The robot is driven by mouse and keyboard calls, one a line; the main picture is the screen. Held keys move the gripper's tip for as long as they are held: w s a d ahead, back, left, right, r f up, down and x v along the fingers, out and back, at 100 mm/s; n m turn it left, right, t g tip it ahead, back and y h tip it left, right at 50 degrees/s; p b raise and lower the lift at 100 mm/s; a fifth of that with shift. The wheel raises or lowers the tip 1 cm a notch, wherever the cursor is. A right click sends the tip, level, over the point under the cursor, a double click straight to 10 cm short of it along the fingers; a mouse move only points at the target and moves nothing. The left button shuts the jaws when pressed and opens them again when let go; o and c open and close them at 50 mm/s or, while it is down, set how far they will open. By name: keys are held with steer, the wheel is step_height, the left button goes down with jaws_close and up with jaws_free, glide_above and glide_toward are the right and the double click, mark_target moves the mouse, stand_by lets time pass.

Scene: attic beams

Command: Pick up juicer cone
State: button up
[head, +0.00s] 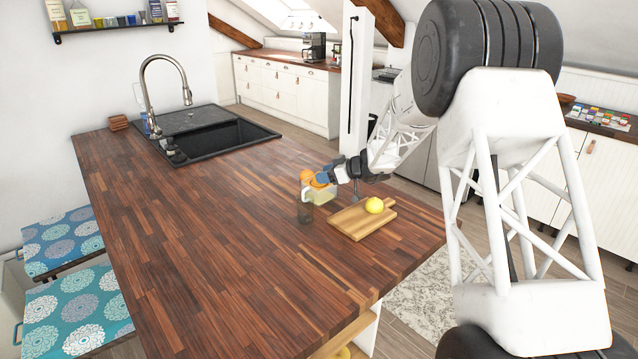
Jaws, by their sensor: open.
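An orange piece, which looks like the juicer cone (306,176), shows above the wooden counter (200,230), left of centre-right. It appears to be on or over a pale yellowish see-through jug (322,196). My gripper (325,178), with dark and blue parts, is open right beside the orange piece and partly covers it. I cannot tell whether the fingers touch it or stand around it.
A dark glass (305,210) stands close by the jug. A cutting board (352,222) with a yellow lemon (374,205) lies to the right. A sink (222,137) with a tall faucet (160,85) is at the back left. The counter's left and front are clear.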

steer(key=shift+x, duration=1.4)
steer(key=c, duration=0.7)
steer(key=shift+r, duration=0.1)
step_height(320, 180, up, 18)
steer(key=shift+f, duration=0.1)
steer(key=shift+d, duration=0.1)
stand_by(0.4)
